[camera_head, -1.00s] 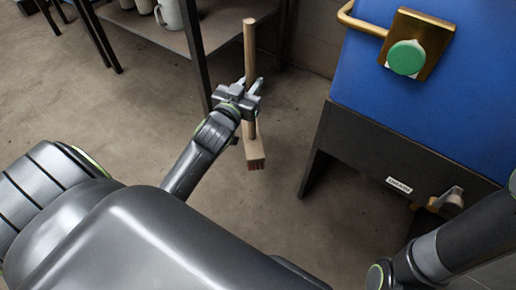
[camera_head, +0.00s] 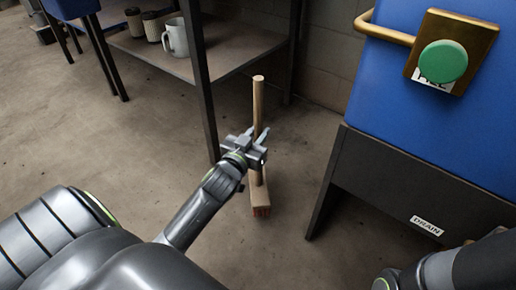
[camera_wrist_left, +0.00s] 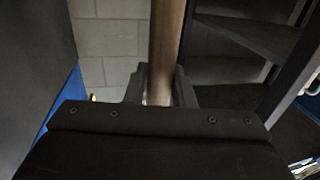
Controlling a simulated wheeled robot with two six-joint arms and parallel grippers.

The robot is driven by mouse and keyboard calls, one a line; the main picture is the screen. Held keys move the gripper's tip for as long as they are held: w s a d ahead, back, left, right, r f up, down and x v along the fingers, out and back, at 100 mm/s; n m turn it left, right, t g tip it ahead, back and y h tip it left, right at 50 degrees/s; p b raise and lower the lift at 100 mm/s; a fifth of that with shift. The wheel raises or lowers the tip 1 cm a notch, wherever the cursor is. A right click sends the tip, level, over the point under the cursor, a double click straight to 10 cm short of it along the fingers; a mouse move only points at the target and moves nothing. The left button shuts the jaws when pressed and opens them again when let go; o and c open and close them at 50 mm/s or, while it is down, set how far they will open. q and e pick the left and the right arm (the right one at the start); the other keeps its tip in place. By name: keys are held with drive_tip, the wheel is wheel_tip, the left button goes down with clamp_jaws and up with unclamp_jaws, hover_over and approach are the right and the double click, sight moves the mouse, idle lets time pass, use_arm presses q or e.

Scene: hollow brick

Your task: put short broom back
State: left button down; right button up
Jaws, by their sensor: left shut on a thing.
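The short broom has a wooden handle (camera_head: 258,105) and a wooden block head with reddish bristles (camera_head: 262,200). It stands about upright, head down, in the middle of the head view. My left gripper (camera_head: 259,145) is shut on the handle, above the head. In the left wrist view the handle (camera_wrist_left: 166,45) rises between the fingers. I cannot tell whether the bristles touch the floor. My right arm shows at the lower right, but its gripper is out of view.
A dark shelf (camera_head: 235,55) behind the broom holds a white mug (camera_head: 176,38) and several cups. A blue machine (camera_head: 395,90) with a green button (camera_head: 443,61) stands on a dark base labelled DRAIN (camera_head: 426,226) at the right. Bare floor (camera_head: 130,150) lies to the left.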

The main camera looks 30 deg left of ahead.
use_arm(q)
wheel_tip(320, 180, down, 3)
drive_tip(key=shift+f+b, duration=0.15)
drive_tip(key=shift+b, duration=1.1)
drive_tip(key=shift+f, duration=0.2)
drive_tip(key=c, duration=1.2)
unclamp_jaws()
drive_tip(key=shift+c, duration=0.2)
